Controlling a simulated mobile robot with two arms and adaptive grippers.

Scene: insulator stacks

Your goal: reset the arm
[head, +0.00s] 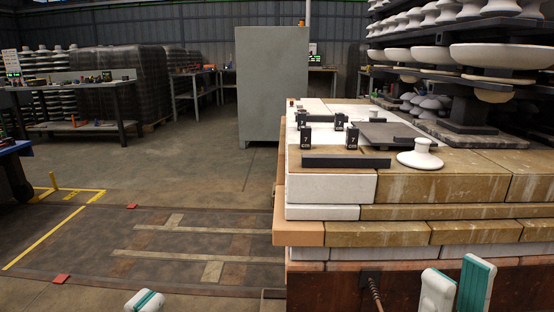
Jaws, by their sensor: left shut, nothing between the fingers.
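My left gripper (146,301) shows only as white fingertips with teal pads at the bottom edge, left of centre. Its fingers are together with nothing between them, over the dark floor and clear of the stacked blocks. My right gripper (457,280) rises from the bottom edge at the right, in front of the block stack. Its two white fingers with teal pads stand apart, and I see nothing between them. The rest of both arms is out of view.
A stack of white and tan blocks (430,187) fills the right. On it are a white insulator piece (420,155), a dark bar (346,162) and black number markers. Insulator stacks rise behind. A grey cabinet (272,85) stands farther back. Open floor (190,180) lies left.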

